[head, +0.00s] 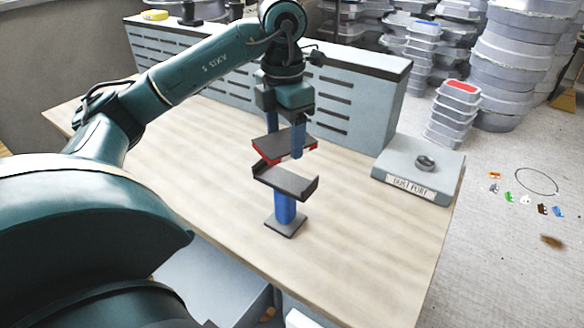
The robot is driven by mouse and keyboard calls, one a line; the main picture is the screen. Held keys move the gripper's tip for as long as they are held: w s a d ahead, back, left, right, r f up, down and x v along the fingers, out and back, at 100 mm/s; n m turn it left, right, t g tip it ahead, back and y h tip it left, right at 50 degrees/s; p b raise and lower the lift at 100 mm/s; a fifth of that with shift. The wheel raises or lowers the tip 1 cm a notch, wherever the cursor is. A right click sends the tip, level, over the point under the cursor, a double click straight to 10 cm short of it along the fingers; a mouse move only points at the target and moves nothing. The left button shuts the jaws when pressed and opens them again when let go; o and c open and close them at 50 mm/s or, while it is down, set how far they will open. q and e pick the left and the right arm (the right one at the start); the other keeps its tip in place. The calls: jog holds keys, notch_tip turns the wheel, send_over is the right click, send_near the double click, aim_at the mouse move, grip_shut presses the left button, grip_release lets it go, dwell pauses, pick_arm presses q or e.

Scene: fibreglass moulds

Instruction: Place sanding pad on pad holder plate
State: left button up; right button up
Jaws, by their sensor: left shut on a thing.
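The sanding pad (280,146), a flat dark slab with a red layer along its edge, hangs level in my left gripper (286,143). The fingers come down from above and are shut on the pad, one finger showing at its right side. Just below is the pad holder plate (284,181), a dark plate with a raised lip at its right end. It stands on a blue post with a square grey base on the table. A small gap shows between the pad and the plate. My right gripper is not in view.
The wooden table (345,225) is clear around the stand. A grey box labelled "DUST PORT" (425,168) with a dark ring on top sits at the right. A long grey slotted cabinet (355,105) runs along the back. Stacked moulds (453,115) stand on the floor beyond.

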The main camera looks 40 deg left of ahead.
aim_at(283, 141)
pick_arm(q)
notch_tip(283, 141, down, 3)
jog(key=shift+s, duration=0.15)
notch_tip(283, 141, down, 4)
jog(key=shift+f, duration=0.2)
jog(key=shift+f, duration=0.2)
jog(key=o, duration=0.7)
jog(key=shift+r, duration=0.1)
